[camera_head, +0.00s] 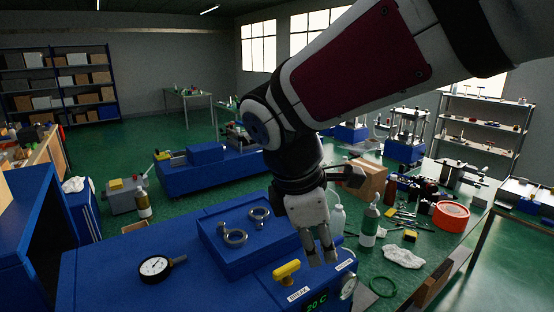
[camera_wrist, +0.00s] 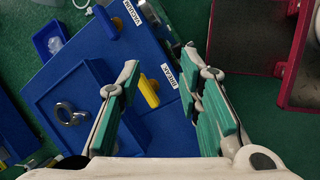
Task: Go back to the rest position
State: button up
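My gripper (camera_head: 322,254) hangs above the right part of a blue machine top (camera_head: 200,285), pointing down. In the wrist view, its two teal-padded fingers (camera_wrist: 160,65) are apart with nothing held between them. A yellow lever (camera_head: 286,270) beside the BREAK label stands just left of the fingers in the head view. The same lever (camera_wrist: 148,91) shows below, between the fingers, in the wrist view; I cannot tell the exact height gap.
A dial gauge (camera_head: 155,266) lies to the left. To the right, a green bench (camera_head: 410,270) holds bottles, tools, a white cloth (camera_head: 403,257) and a red round object (camera_head: 451,216).

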jog(key=s+d+r+m+t+y+b, duration=0.1)
jog(key=s+d+m+t+y, duration=0.2)
jog(key=s+d+m, duration=0.8)
jog(key=s+m, duration=0.1)
jog(key=m, duration=0.6)
jog(key=shift+d+r, duration=0.25)
jog(key=shift+r, duration=0.1)
